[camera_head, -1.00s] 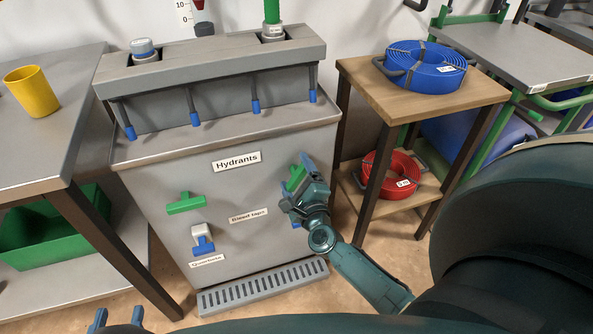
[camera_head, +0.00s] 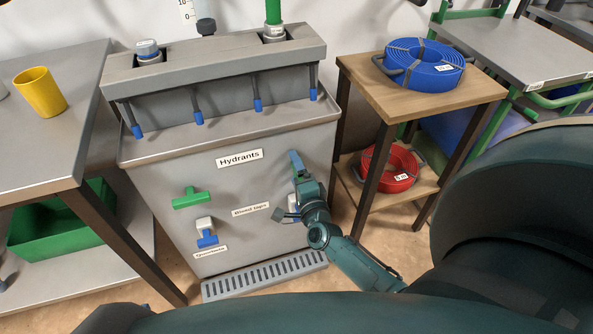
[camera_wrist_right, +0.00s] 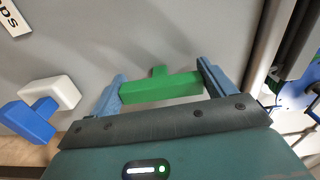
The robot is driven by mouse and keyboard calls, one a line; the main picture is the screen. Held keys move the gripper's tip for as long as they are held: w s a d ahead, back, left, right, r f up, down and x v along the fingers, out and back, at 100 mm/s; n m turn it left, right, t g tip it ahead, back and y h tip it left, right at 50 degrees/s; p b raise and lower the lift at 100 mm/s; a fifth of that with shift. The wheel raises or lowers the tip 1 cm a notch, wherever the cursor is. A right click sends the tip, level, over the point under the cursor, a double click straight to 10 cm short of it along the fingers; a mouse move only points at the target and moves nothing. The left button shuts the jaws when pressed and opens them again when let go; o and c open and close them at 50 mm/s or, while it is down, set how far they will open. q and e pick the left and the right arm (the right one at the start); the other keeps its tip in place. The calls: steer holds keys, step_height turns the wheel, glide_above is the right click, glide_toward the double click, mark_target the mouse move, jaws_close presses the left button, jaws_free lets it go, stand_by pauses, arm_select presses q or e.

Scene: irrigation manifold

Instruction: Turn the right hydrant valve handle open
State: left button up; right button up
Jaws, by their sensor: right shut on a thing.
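The grey cabinet (camera_head: 180,235) labelled Hydrants stands in the head view. Its left hydrant handle (camera_head: 191,198) is a green T with a level bar. My right gripper (camera_head: 297,182) is at the right hydrant and hides that handle in the head view. In the right wrist view, the green right handle (camera_wrist_right: 160,88) lies between the blue fingers of my right gripper (camera_wrist_right: 162,70), which is shut on the ends of its bar. The handle's short stem shows beyond the bar. A dark part, possibly of my left gripper (camera_head: 115,318), is at the bottom edge; its fingers are unclear.
A white and blue bleed tap (camera_head: 206,232) is below the left handle. Another blue and white tap (camera_wrist_right: 42,108) is close beside my right gripper in the wrist view. A hose stand (camera_head: 440,105) is to the right; a metal table (camera_head: 45,150) is left.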

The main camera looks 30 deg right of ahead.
stand_by(0.4)
steer(key=o, duration=0.9)
steer(key=shift+s, duration=0.1)
